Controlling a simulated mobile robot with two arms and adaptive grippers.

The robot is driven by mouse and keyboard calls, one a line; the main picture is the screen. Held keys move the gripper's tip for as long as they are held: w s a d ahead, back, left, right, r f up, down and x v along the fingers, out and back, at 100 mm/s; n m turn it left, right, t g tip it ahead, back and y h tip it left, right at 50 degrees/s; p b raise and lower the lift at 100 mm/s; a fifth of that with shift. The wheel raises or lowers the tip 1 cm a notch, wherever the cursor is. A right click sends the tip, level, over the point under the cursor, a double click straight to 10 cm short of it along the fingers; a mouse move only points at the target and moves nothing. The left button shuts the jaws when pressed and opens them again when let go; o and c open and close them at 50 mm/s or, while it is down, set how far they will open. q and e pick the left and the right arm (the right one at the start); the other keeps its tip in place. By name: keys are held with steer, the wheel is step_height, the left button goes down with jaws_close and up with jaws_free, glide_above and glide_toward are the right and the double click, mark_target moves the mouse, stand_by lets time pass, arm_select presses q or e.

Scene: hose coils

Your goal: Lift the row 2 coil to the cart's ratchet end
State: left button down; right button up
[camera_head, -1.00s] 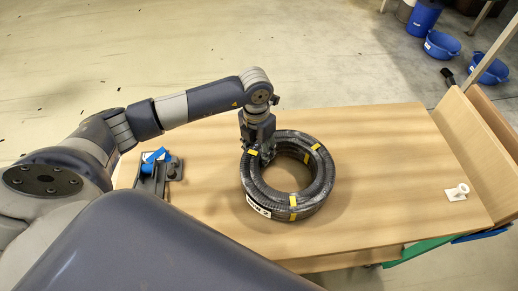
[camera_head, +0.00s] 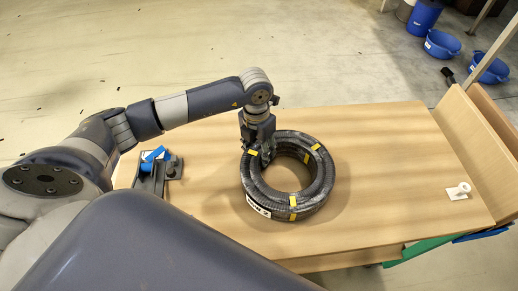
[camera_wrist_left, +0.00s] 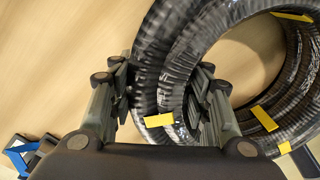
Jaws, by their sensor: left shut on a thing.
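The black hose coil (camera_head: 322,180) with yellow tape bands and a white label on its front side is over the wooden cart top (camera_head: 400,150), left of the middle; I cannot tell whether it touches the board. My left gripper (camera_head: 262,152) points down at the coil's upper left part and is shut on its ring. In the left wrist view the fingers (camera_wrist_left: 162,78) straddle the coil's wall (camera_wrist_left: 180,62). The ratchet (camera_head: 158,168), with a blue handle, is on the cart's left end, apart from the coil; it also shows in the left wrist view (camera_wrist_left: 20,155). My right gripper is out of view.
A white fitting (camera_head: 458,192) sits near the cart's right end, before an upright wooden panel (camera_head: 478,130). Blue tubs (camera_head: 442,44) stand on the floor at the upper right.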

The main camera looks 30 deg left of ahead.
arm_select(q)
steer(key=shift+f, duration=0.15)
stand_by(0.6)
steer(key=c, duration=0.8)
jaws_free()
steer(key=shift+o, duration=0.2)
steer(key=shift+s+f, duration=0.15)
steer(key=shift+f, duration=0.05)
steer(key=shift+r, duration=0.1)
steer(key=o, duration=0.8)
steer(key=shift+c, duration=0.2)
steer(key=shift+r, duration=0.2)
